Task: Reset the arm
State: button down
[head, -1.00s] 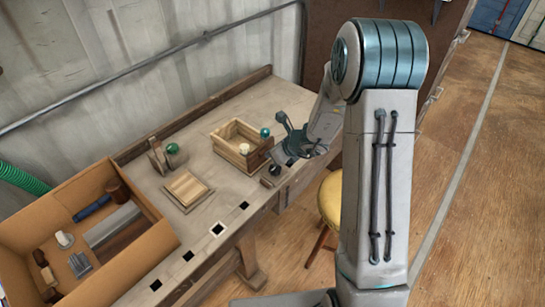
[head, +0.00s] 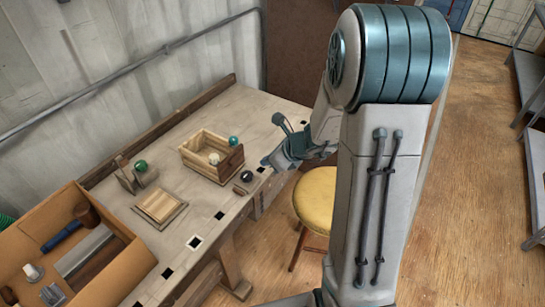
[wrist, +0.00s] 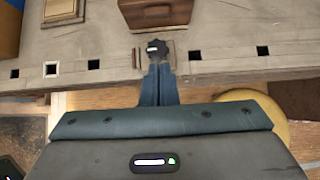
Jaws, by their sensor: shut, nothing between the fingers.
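My gripper (head: 268,163) is at the front edge of the wooden workbench (head: 258,110), to the right of an open wooden box (head: 226,166). In the wrist view its fingers (wrist: 158,68) are together and empty, and they point at a dark knob (wrist: 157,48) on the bench edge. My arm fills the right middle of the head view. I cannot tell whether the fingertips touch the knob.
The wooden box holds a white ball (head: 214,159); a teal ball (head: 233,141) is at its rim. A green ball (head: 141,166), a wooden panel (head: 160,207) and a cardboard box with tools (head: 126,268) are at left. A yellow stool (head: 316,200) stands before the bench.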

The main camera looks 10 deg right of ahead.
jog(key=s+a+r+n+g, duration=0.35)
jog(key=s+r+n, duration=0.55)
jog(key=s+n, duration=0.3)
jog(key=s+d+r+n+h, duration=0.2)
jog(key=s+n+h, duration=0.1)
jog(key=s+n, duration=0.2)
jog(key=s+d+r+n+h, duration=0.2)
jog(key=s+n, duration=0.3)
jog(key=n, duration=0.5)
jog(key=shift+d+h, duration=0.4)
jog(key=shift+r, duration=0.1)
